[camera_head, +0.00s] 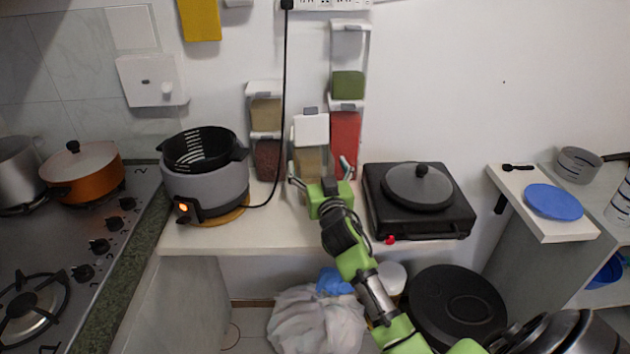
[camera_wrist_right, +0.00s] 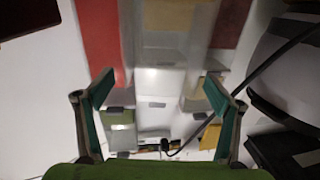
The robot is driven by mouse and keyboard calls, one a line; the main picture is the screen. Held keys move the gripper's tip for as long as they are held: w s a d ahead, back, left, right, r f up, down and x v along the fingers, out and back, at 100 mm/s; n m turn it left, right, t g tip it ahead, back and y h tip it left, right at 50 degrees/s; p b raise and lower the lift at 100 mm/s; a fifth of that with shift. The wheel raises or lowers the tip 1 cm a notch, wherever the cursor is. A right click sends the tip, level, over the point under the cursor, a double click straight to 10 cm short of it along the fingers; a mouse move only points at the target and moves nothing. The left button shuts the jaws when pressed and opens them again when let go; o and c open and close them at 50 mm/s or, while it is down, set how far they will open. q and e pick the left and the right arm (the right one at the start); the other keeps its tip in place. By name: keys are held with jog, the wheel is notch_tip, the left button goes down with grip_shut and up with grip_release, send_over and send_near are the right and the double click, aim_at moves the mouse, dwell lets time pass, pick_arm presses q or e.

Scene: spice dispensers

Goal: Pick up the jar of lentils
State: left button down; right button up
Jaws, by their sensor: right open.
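Several clear dispensers stand against the wall. None has a readable label, so I cannot tell for sure which holds lentils. The front middle jar (camera_head: 308,158) has a white lid (camera_head: 311,128) and tan contents. It stands upright on the counter. My right gripper (camera_head: 320,177) is open in front of this jar, its fingers spread toward either side of the lower part. In the right wrist view the open fingers (camera_wrist_right: 160,84) frame the pale jar (camera_wrist_right: 160,82), with nothing gripped. Contact cannot be told. My left gripper is not in view.
Beside it are red (camera_head: 345,135), green (camera_head: 348,85), tan (camera_head: 265,113) and brown (camera_head: 266,158) dispensers. A grey cooker (camera_head: 205,190) stands left, with a black cable running past the jars. A black hotplate (camera_head: 440,212) stands right. The counter (camera_head: 270,235) has bare room in front.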

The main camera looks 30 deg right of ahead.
aim_at(312, 151)
jog(key=shift+x, duration=1.75)
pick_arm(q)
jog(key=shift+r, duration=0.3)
pick_arm(e)
jog(key=shift+a, duration=0.1)
jog(key=c, duration=2)
